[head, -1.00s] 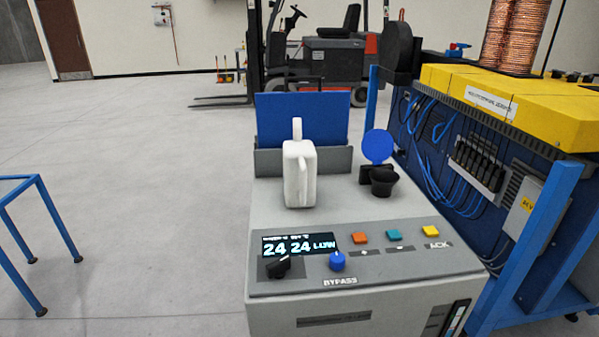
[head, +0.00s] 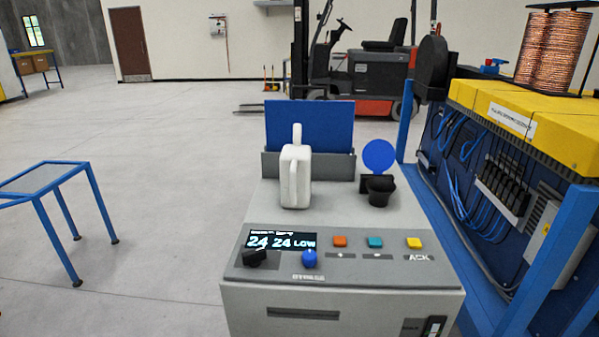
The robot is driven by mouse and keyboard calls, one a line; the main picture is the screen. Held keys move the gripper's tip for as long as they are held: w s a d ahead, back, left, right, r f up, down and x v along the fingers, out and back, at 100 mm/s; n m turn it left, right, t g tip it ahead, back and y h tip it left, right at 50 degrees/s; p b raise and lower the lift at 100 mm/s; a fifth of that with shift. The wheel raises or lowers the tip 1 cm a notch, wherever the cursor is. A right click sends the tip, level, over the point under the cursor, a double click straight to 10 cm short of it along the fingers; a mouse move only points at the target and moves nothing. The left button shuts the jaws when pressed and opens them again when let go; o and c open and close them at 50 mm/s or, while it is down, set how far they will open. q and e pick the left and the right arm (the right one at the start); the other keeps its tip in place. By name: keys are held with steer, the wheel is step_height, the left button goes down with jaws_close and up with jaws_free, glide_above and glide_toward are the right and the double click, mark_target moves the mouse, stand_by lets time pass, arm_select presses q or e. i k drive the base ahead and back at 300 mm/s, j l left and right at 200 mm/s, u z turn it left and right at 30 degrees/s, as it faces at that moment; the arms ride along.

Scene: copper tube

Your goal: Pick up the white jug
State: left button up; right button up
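The white jug (head: 294,180) stands upright on the grey top of the control console (head: 235,205), in front of a blue panel. Its handle and spout are in line with my view, and nothing touches it but the surface under it. Neither of my grippers shows in the head view.
A black cup-like holder (head: 380,190) with a raised blue round lid (head: 379,155) is right of the jug. The blue panel (head: 310,124) stands behind it. Knobs, a display (head: 282,241) and coloured buttons are in front. A blue-framed table (head: 45,180) is at left; a yellow-topped machine (head: 520,115) at right.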

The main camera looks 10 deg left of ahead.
mark_target(295, 158)
steer(key=k+l+u, duration=0.15)
steer(key=l, duration=0.2)
steer(key=i+j+z, duration=0.2)
steer(key=j+z, duration=0.25)
steer(key=j, duration=0.35)
steer(key=i+j+z, duration=0.1)
steer(key=j+z, duration=0.35)
steer(key=j, duration=0.4)
steer(key=j+z, duration=0.4)
steer(key=j, duration=0.45)
steer(key=k+j+z, duration=0.25)
steer(key=j+z, duration=0.2)
steer(key=j, duration=0.35)
